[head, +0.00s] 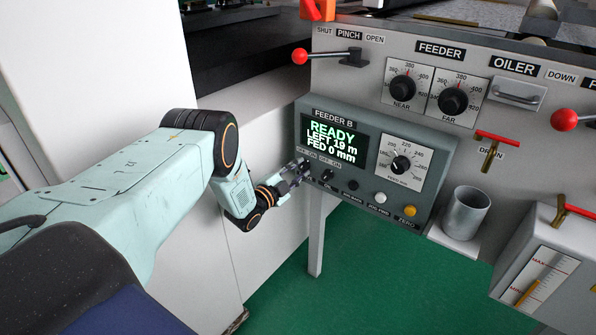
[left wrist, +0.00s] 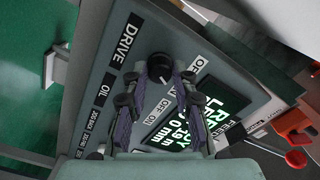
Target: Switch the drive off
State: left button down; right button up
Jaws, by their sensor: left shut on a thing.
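The feeder B control box (head: 449,150) has a lit display (head: 332,141) reading READY, LEFT 19 m, FED 0 mm. My left gripper (head: 302,168) is at the box's lower left, below the display, and covers the leftmost switch there. In the left wrist view, the black drive knob (left wrist: 160,65) sits beside the DRIVE label (left wrist: 125,38). The fingers of my left gripper (left wrist: 160,76) are shut on this knob, one on each side. Which way the knob points is too small to tell. My right gripper is not in view.
Right of my gripper are the oil switch (head: 327,175), a black button (head: 352,185), a white button (head: 380,198) and a yellow zero button (head: 410,211). A red-balled lever (head: 300,57) sticks out above the box. A metal cup (head: 465,212) stands right of it.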

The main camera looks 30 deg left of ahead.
pick_arm(q)
jog(key=n+b, duration=0.1)
jog(key=n, duration=0.4)
jog(key=shift+n, duration=0.3)
jog(key=n+b, duration=0.1)
jog(key=n, duration=0.4)
jog(key=shift+n+b, duration=0.4)
jog(key=c, duration=1.1)
grip_release()
jog(key=shift+o, duration=0.2)
jog(key=shift+s, duration=0.15)
jog(key=s+a, duration=0.1)
jog(key=s, duration=1)
jog(key=shift+s, duration=0.35)
